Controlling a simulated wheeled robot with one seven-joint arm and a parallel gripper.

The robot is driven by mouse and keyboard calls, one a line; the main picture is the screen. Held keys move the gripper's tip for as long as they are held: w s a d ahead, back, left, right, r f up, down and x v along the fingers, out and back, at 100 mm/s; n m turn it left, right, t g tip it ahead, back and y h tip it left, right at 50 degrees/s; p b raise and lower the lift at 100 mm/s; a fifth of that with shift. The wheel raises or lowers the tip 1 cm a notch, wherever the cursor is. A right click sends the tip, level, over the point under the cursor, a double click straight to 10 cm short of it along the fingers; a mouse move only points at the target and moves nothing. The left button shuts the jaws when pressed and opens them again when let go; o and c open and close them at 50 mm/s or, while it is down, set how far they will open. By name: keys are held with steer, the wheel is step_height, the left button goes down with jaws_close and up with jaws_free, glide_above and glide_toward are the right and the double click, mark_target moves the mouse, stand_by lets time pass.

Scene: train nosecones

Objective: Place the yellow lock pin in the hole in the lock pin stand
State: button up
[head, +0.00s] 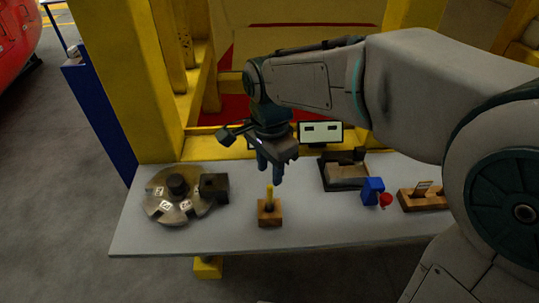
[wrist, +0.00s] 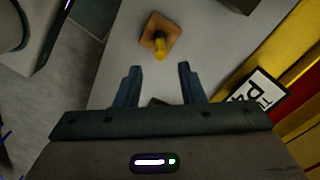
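The yellow lock pin (head: 269,194) stands upright at the middle of a small square wooden block (head: 270,216), which looks like the lock pin stand, on the table. How deep the pin sits in the hole cannot be told. My gripper (head: 270,175) is above the table, close to the pin's top. In the wrist view my gripper (wrist: 159,72) is open with nothing between its fingers. There the yellow pin (wrist: 160,48) and the wooden block (wrist: 161,29) lie just beyond the fingertips, apart from them.
A round metal disc (head: 160,204) with a dark block (head: 214,187) beside it is on the left of the grey table (head: 240,239). A dark fixture (head: 343,175), a blue block (head: 372,191), a red knob (head: 386,199) and a wooden holder (head: 424,199) are on the right. A screen (head: 320,132) stands behind.

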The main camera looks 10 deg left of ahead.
steer(key=shift+d+r, duration=0.1)
steer(key=shift+r, duration=1.8)
steer(key=s+d+f+n+t, duration=0.1)
steer(key=s+d+n, duration=0.3)
steer(key=d, duration=0.7)
steer(key=s+d+f+n+t, duration=0.2)
steer(key=s+d+f+n, duration=0.1)
steer(key=d, duration=0.8)
steer(key=shift+s+d+f+n, duration=0.15)
steer(key=shift+s+f+n, duration=0.35)
steer(key=shift+n, duration=0.3)
steer(key=shift+r, duration=0.1)
